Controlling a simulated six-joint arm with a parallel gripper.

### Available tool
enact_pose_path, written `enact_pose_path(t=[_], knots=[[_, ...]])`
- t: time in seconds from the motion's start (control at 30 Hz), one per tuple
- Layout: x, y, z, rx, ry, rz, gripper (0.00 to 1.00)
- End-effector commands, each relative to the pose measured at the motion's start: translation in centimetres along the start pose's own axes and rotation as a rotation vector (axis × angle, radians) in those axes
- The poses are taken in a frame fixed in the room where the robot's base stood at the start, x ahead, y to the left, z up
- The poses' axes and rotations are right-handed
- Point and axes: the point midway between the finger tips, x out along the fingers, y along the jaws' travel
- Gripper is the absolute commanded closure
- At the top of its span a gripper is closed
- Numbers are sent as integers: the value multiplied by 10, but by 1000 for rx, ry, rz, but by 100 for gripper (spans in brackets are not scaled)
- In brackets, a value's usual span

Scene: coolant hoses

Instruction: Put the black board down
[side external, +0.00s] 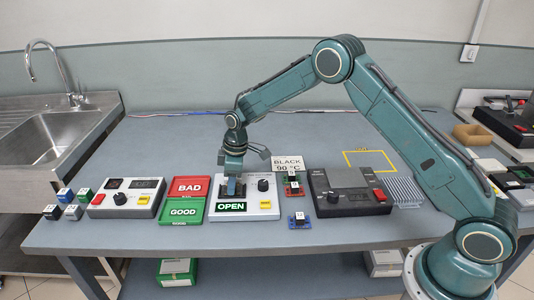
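My gripper (234,188) points down at the white station (263,208), whose green display reads OPEN. I cannot make out a black board for certain; the gripper covers part of the station. A sign (288,163) behind the station reads BLACK 90 °C. Right of the station lie a red and green board (293,183) and a blue board (299,221), each with a dark block on it.
Left of the station are a red BAD tray (190,178) and a green GOOD tray (183,221). Farther left are another white device (128,198) and several small blocks (73,212). A dark device (342,204) stands right. A yellow outline (371,152) marks bare table behind it.

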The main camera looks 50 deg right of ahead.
Motion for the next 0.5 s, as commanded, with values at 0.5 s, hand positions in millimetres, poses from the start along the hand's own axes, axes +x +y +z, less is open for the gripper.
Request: enact_pose_path(t=[0.5], knots=[[-22, 7, -1, 10, 9, 16, 52]])
